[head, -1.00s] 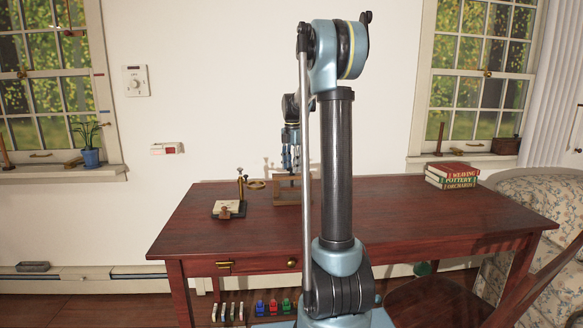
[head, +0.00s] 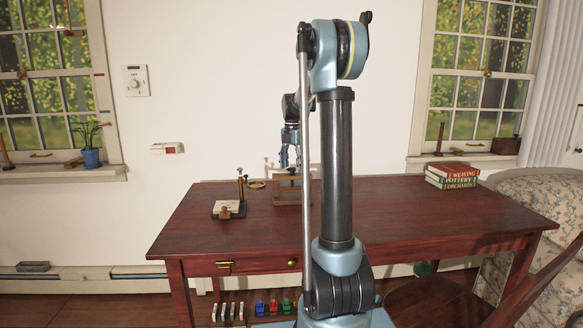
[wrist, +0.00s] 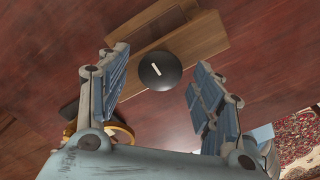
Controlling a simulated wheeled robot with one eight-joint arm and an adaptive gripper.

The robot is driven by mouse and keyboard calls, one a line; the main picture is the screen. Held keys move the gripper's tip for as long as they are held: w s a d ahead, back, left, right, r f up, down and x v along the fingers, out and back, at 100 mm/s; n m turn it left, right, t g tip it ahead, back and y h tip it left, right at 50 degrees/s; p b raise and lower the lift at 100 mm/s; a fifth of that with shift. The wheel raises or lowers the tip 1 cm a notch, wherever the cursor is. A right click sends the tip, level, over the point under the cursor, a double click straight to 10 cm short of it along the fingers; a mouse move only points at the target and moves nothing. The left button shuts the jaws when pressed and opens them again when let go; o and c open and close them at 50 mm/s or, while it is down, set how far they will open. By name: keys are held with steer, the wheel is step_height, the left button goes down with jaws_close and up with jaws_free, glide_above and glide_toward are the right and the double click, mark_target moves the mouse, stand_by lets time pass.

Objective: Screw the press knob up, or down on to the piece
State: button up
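The press (head: 287,198) is a small wooden frame on the desk, partly behind my arm in the head view. In the wrist view its wooden beam (wrist: 205,35) lies below my gripper. The press knob (wrist: 160,71) is a round black disc with a short white mark on top. My gripper (wrist: 162,58) is open, with its fingers apart on either side of the knob in that view. No contact with the knob shows. In the head view my gripper (head: 289,160) hangs just above the press. The piece under the press cannot be made out.
A small board with an upright brass-topped post (head: 229,209) stands left of the press, and a brass ring (head: 256,184) lies behind. Books (head: 452,176) are at the desk's back right. The desk's front and middle (head: 410,215) are clear. A chair (head: 530,280) stands front right.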

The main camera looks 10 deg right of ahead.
mark_target(292, 168)
step_height(292, 168, up, 12)
stand_by(0.8)
steer(key=s+f+m, duration=0.3)
steer(key=s+m, duration=0.4)
steer(key=s, duration=0.7)
steer(key=s+f+m+t, duration=0.1)
steer(key=s+f+m, duration=0.8)
steer(key=s+f, duration=0.3)
steer(key=s+f+m+t, duration=0.1)
steer(key=s+f+m, duration=0.9)
steer(key=s, duration=0.7)
step_height(292, 168, down, 2)
steer(key=shift+f, duration=0.1)
steer(key=shift+s+d, duration=0.1)
